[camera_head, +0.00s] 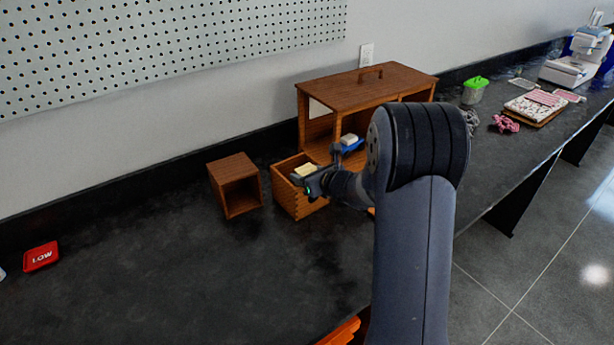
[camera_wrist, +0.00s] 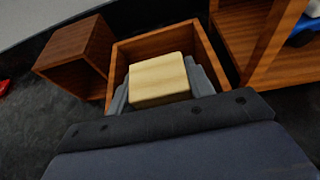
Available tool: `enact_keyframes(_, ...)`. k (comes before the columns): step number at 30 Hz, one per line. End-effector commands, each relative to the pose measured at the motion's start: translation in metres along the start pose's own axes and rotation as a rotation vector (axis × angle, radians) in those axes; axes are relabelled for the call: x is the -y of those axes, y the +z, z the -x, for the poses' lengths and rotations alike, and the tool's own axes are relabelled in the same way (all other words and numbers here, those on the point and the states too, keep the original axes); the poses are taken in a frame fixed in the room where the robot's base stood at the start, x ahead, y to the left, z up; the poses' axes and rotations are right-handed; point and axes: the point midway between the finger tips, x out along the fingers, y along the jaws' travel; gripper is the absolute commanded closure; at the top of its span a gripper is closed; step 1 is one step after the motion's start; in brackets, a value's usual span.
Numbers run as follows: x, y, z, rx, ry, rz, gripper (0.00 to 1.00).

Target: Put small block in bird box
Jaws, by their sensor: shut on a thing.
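The small block (camera_wrist: 158,80) is pale wood and is held between the two grey fingers of my gripper (camera_wrist: 160,88). In the head view the block (camera_head: 304,169) shows at the tip of my gripper (camera_head: 306,178). An open-topped wooden box (camera_head: 287,200) stands under and around it in the picture. In the wrist view the block lies over this box's opening (camera_wrist: 203,46); how high it is above the floor of the box is hard to tell. No label marks which wooden box is the bird box.
A small wooden cube box (camera_head: 234,164), open at the front, stands just left. A large wooden case (camera_head: 365,90) with a top handle stands behind to the right, with a blue thing inside. A red "LOW" item (camera_head: 41,256) lies far left. The dark counter between is clear.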

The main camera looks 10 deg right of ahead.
Motion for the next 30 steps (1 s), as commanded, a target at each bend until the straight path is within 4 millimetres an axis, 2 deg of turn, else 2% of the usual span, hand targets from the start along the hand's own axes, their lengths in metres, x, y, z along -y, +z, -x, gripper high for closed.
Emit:
enact_keyframes(1, -0.0018, -0.0173, -0.0021, -0.029, 0.001, -0.004, 0.74)
enact_keyframes(17, -0.0019, -0.0244, -0.0046, -0.031, 0.002, 0.0, 0.74)
enact_keyframes(18, -0.0019, -0.0247, -0.0047, -0.031, 0.002, 0.0, 0.47)
enact_keyframes(25, -0.0019, -0.0249, -0.0047, -0.031, 0.002, 0.001, 0.29)
enact_keyframes(30, -0.0023, -0.0248, -0.0049, -0.031, 0.002, 0.001, 0.29)
